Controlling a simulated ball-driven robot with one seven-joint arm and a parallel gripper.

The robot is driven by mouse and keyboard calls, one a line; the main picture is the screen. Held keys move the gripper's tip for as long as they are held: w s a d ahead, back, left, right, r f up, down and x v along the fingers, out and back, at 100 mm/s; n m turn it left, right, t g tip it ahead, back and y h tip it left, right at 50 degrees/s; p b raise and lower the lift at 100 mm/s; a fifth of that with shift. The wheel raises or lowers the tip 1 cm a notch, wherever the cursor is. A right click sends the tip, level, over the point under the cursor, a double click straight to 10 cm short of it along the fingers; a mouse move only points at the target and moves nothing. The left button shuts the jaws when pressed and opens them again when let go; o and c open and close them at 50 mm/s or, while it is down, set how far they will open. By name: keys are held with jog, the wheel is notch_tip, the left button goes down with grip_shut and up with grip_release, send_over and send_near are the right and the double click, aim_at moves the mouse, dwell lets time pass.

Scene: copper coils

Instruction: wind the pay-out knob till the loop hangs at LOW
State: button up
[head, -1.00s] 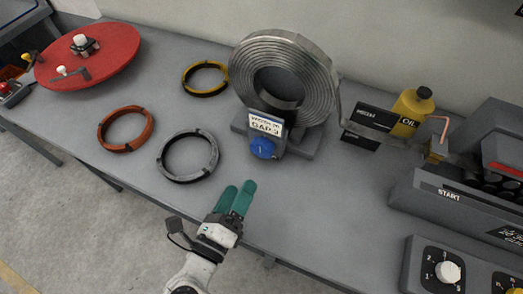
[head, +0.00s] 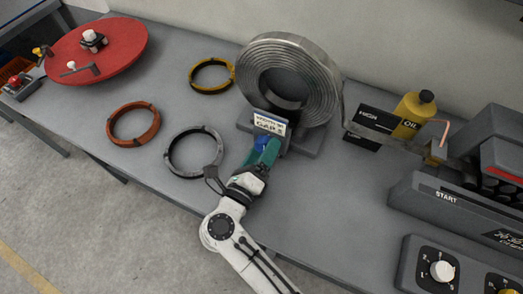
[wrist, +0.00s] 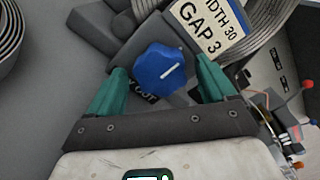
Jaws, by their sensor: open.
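The blue pay-out knob (wrist: 160,68), with a white pointer line, sits on the front of the coil stand. In the wrist view it lies between the two green fingers of my gripper (wrist: 162,66), which are apart with gaps on both sides. In the head view my gripper (head: 266,152) covers most of the knob (head: 261,142). The grey metal coil (head: 288,80) stands upright. Its strip (head: 345,112) runs down right, behind a black sign reading HIGH (head: 376,118), towards the machine. I cannot read a LOW mark.
A yellow oil can (head: 413,112) stands behind the strip. The START machine (head: 450,195) and a dial panel (head: 440,268) fill the right. Orange (head: 133,124), grey (head: 194,152) and yellow (head: 210,76) rings and a red disc (head: 97,50) lie left.

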jog(key=shift+c, duration=0.5)
jog(key=c, duration=1)
jog(key=shift+o, duration=0.2)
jog(key=shift+f+m+b, duration=0.1)
jog(key=shift+m+b, duration=0.3)
jog(key=shift+b, duration=0.1)
jog(key=shift+b, duration=0.3)
jog(key=m+b, duration=0.3)
jog(key=shift+f+m, duration=0.1)
jog(key=shift+m, duration=0.3)
jog(key=m+b, duration=0.5)
jog(key=m, duration=0.1)
jog(key=m+b, duration=0.5)
jog(key=m, duration=0.1)
jog(key=shift+s+m+b, duration=0.1)
jog(key=shift+m+b, duration=0.2)
jog(key=shift+b, duration=0.1)
jog(key=m+b, duration=0.3)
jog(key=m, duration=0.1)
jog(key=shift+b, duration=0.3)
